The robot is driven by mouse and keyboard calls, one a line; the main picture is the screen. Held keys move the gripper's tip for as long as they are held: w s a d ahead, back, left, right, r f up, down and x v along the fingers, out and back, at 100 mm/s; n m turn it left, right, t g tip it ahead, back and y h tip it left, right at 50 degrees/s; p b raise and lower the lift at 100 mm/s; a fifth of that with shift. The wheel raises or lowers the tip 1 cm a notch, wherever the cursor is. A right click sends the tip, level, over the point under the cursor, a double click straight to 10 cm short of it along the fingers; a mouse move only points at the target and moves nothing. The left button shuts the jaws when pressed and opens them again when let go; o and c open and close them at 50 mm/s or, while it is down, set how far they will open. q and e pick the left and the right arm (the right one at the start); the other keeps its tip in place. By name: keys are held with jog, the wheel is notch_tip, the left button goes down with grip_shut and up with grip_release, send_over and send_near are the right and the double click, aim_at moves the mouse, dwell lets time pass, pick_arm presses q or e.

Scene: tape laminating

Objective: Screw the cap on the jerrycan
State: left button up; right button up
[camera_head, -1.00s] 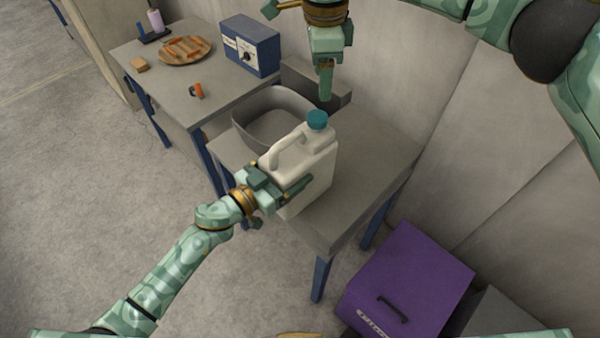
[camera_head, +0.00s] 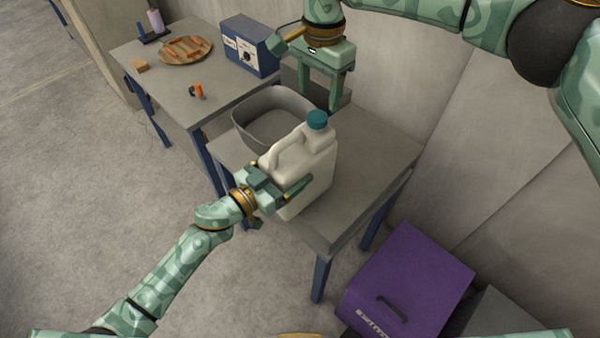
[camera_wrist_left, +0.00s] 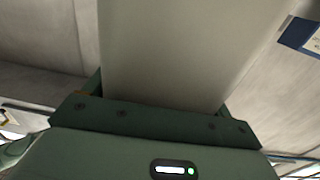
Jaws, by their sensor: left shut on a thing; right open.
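The white jerrycan (camera_head: 305,172) stands upright on the near table, with its handle toward the left. The teal cap (camera_head: 317,119) sits on its neck; I cannot tell how tightly it is screwed. My left gripper (camera_head: 287,188) is shut on the jerrycan's lower body from the left front. In the left wrist view the jerrycan's pale side (camera_wrist_left: 185,50) fills the space between the fingers. My right gripper (camera_head: 326,96) is open and empty, pointing down, above and behind the cap and apart from it in the picture.
A grey basin (camera_head: 258,132) stands behind the jerrycan on the near table (camera_head: 375,165). A blue box with a dial (camera_head: 250,47), a round wooden board (camera_head: 187,50) and an orange item (camera_head: 197,90) are on the far table. A purple case (camera_head: 410,280) stands at the lower right.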

aim_at(317, 116)
notch_tip(317, 116, down, 6)
jog(key=shift+r, duration=0.1)
dwell(0.4)
jog(key=c, duration=1)
